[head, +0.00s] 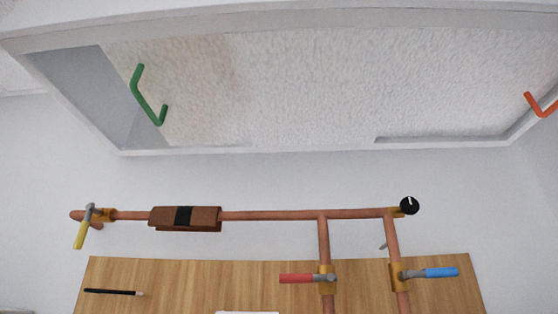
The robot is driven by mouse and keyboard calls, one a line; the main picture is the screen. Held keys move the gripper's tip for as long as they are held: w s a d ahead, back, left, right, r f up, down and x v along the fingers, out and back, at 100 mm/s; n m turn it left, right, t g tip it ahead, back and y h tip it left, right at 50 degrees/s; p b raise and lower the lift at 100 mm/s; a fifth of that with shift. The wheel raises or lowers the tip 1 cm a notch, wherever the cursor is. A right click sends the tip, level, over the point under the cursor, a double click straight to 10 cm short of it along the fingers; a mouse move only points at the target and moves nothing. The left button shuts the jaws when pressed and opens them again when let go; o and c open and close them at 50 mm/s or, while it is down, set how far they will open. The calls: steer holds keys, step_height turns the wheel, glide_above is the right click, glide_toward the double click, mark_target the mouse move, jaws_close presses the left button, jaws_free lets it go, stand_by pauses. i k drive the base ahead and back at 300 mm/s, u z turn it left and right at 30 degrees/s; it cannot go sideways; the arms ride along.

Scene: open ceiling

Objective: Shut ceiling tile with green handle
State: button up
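A green handle (143,97) hangs from a white, rough-textured ceiling tile (205,90) at the upper left in the head view. The tile sits within a pale ceiling frame (120,153). At the left, a smooth grey gap (85,85) shows between the frame and the tile's left edge, so the opening is partly uncovered there. My gripper is not in view.
A red-orange handle (541,107) hangs at the right edge by the frame. Below, copper pipes (270,215) run along the white wall, with yellow (81,234), red (297,279) and blue (440,272) valve levers. A wooden panel (190,275) is behind them.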

mark_target(187, 86)
steer(key=z, duration=0.55)
steer(key=k, duration=1.1)
steer(key=u, duration=0.5)
steer(key=i, duration=1.25)
steer(key=u, duration=0.65)
